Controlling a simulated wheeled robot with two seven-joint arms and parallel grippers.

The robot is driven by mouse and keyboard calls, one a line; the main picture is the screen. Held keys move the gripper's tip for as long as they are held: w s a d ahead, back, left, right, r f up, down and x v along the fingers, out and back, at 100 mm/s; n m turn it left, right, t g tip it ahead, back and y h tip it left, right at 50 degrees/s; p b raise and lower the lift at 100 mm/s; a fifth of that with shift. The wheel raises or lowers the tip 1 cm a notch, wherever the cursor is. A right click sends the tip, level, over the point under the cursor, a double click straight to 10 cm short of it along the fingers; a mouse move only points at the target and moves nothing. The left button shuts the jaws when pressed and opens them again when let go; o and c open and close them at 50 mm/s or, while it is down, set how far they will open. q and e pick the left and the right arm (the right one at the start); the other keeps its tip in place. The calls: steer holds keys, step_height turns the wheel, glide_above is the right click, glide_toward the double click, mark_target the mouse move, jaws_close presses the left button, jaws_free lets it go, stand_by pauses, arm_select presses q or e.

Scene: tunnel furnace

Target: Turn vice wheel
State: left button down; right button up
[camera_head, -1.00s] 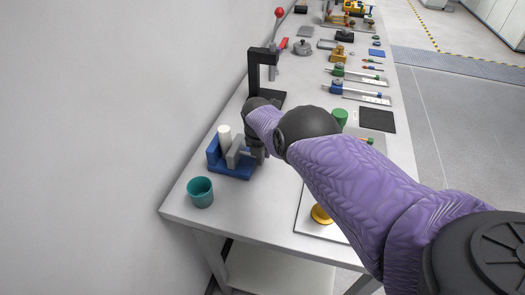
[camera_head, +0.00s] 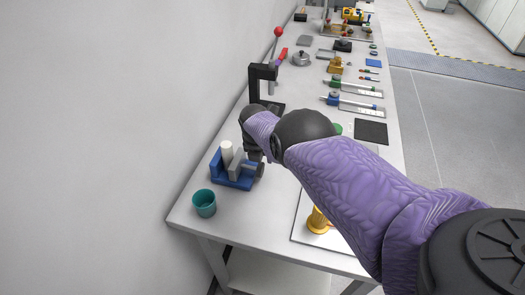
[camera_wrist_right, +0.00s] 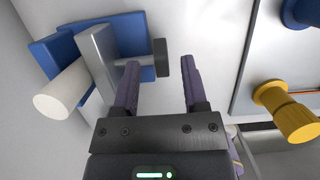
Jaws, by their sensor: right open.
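The blue vice (camera_head: 232,183) stands near the left front of the table, with a grey moving jaw and a white cylinder (camera_head: 227,150) upright between its jaws. Its dark wheel (camera_head: 260,170) is at its right end. In the right wrist view the vice (camera_wrist_right: 130,35) is at upper left, the white cylinder (camera_wrist_right: 65,90) points toward the camera, and the wheel (camera_wrist_right: 162,57) lies between the fingertips. My right gripper (camera_wrist_right: 159,75) is open, its fingers on either side of the wheel with visible gaps. My left gripper is not in view.
A teal cup (camera_head: 204,204) stands in front of the vice. A black stand (camera_head: 255,88) rises behind it. A yellow part (camera_head: 318,220) sits on a light plate to the right. Several tools and fixtures line the table farther back. A wall borders the left.

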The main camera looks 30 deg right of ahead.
mark_target(260, 167)
steer(key=p+v, duration=0.4)
steer(key=v, duration=0.1)
steer(key=shift+r+p, duration=0.15)
steer(key=shift+p, duration=0.25)
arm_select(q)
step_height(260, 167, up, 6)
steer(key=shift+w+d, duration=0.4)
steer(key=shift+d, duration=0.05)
arm_select(e)
steer(key=shift+f, duration=0.35)
